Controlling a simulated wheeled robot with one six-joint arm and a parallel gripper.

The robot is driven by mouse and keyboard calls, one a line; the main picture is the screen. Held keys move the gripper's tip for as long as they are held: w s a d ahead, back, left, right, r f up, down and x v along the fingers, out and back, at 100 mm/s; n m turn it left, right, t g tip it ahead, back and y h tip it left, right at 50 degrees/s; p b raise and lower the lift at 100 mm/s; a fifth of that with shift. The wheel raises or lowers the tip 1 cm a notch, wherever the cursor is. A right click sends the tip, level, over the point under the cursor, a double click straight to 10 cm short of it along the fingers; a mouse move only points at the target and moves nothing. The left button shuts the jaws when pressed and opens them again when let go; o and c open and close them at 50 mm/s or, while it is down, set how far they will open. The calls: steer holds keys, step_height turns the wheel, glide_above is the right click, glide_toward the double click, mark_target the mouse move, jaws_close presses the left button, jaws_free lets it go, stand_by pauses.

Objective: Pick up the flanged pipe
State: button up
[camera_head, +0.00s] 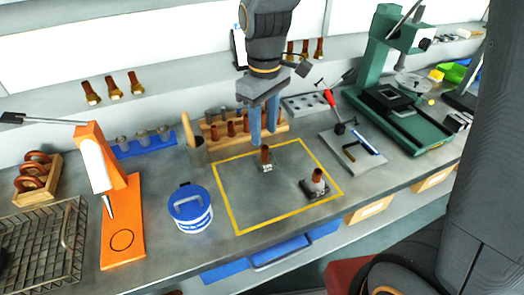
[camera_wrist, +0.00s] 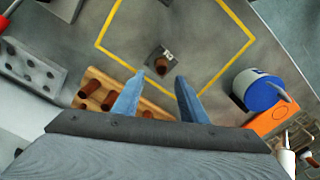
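The other similar piece (camera_head: 316,183) stands at the right front of the outline. My gripper (camera_head: 263,135) is open and empty, pointing down above the back pipe. Its two blue fingers also show in the wrist view (camera_wrist: 160,77), apart with nothing between them.
A wooden rack of brown pipes (camera_head: 218,131) stands close behind the outline. A blue-and-white tub (camera_head: 190,212) and an orange stand (camera_head: 122,230) are at left. A tray with tools (camera_head: 340,150) and a green machine (camera_head: 425,128) are at right. The outline's middle is clear.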

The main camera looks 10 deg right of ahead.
mark_target(264, 147)
steer(key=shift+f, duration=0.5)
step_height(264, 147, down, 2)
steer(key=shift+s+a+f+p, duration=0.1)
steer(key=shift+s+p, duration=0.05)
steer(key=shift+p, duration=0.25)
steer(key=shift+f+p, duration=0.65)
steer(key=shift+f, duration=1.5)
jaws_close()
